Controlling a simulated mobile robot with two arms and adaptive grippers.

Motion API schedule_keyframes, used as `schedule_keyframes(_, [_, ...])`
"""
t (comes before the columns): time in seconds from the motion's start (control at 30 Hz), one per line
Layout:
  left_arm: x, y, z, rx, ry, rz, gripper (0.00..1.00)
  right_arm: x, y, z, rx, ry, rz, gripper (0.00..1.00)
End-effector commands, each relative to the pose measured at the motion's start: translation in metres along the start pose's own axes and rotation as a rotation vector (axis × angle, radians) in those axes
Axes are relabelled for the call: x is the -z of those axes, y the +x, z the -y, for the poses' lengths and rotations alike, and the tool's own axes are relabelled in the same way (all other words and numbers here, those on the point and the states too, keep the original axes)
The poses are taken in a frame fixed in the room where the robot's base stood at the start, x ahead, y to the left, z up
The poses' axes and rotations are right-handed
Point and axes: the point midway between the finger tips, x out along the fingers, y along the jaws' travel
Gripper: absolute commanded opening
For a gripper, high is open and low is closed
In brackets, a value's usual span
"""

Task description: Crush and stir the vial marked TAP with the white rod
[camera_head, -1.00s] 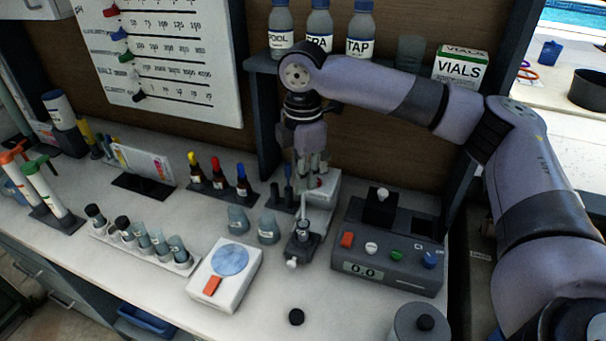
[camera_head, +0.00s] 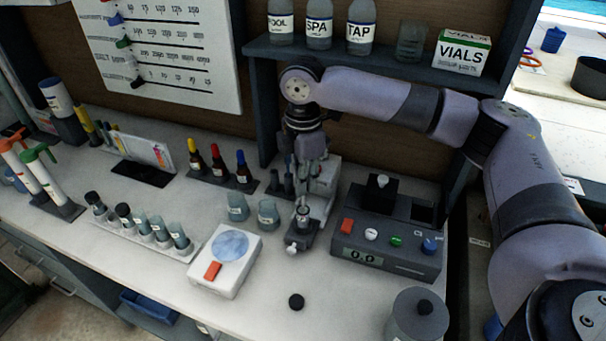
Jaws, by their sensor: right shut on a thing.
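My right gripper (camera_head: 304,188) points straight down over a small dark holder (camera_head: 299,240) near the middle of the bench. It is shut on a thin pale rod, which is mostly hidden by the fingers. A small vial (camera_head: 302,213) stands upright in the holder, directly below the fingertips. The rod's lower end seems to be at or inside its mouth; I cannot tell how deep. The label on this vial is too small to read. A bottle marked TAP (camera_head: 360,32) stands on the shelf. My left gripper is not in view.
A grey meter (camera_head: 388,235) reading 0.0 stands close right of the holder. A white stirrer-like box (camera_head: 247,284) with a blue disc, and two glass cups (camera_head: 268,212), are at its left. A vial rack (camera_head: 140,243) lies further left. A black cap (camera_head: 296,302) lies in front.

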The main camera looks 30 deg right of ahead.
Motion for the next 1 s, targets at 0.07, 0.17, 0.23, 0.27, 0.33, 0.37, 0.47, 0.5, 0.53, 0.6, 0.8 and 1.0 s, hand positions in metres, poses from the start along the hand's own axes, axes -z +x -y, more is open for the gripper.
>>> schedule_keyframes(0.07, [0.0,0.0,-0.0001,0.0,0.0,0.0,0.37,0.0,0.001,0.0001,0.0,0.0,0.0,0.0])
schedule_keyframes(0.17, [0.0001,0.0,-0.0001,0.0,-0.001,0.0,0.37,0.0,0.001,0.0001,0.0,0.0,0.0,0.0])
schedule_keyframes(0.23, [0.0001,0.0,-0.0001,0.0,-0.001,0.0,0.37,0.0,0.001,0.0001,0.0,0.0,0.0,0.0])
schedule_keyframes(0.27, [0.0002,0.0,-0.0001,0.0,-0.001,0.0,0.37,-0.0001,0.001,0.0001,0.0,0.0,0.0,0.0])
schedule_keyframes(0.33, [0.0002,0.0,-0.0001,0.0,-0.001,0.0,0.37,-0.0001,0.0009,0.0001,0.0,0.0,0.0,0.0])
schedule_keyframes(0.37, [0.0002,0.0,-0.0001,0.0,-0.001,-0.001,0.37,-0.0001,0.0009,0.0001,0.0,0.0,0.0,0.0])
schedule_keyframes(0.47, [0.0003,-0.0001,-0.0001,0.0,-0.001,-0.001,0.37,-0.0001,0.0009,0.0001,0.0,0.0,0.0,0.0])
schedule_keyframes(0.5, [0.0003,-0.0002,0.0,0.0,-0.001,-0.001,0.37,-0.0001,0.001,0.0001,0.0,0.0,0.0,0.0])
schedule_keyframes(0.53, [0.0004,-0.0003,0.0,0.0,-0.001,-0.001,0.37,-0.0001,0.0012,0.0001,0.0,0.0,0.0,0.0])
schedule_keyframes(0.6, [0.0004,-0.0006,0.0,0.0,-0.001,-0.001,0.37,0.0,0.0018,0.0002,0.001,0.0,0.0,0.0])
schedule_keyframes(0.8, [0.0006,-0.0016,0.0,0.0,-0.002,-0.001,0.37,0.0001,0.0042,0.0001,0.001,0.0,0.0,0.0])
schedule_keyframes(1.0, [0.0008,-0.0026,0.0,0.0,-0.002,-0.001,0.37,0.0,0.0065,0.0,0.0,0.0,0.0,0.0])
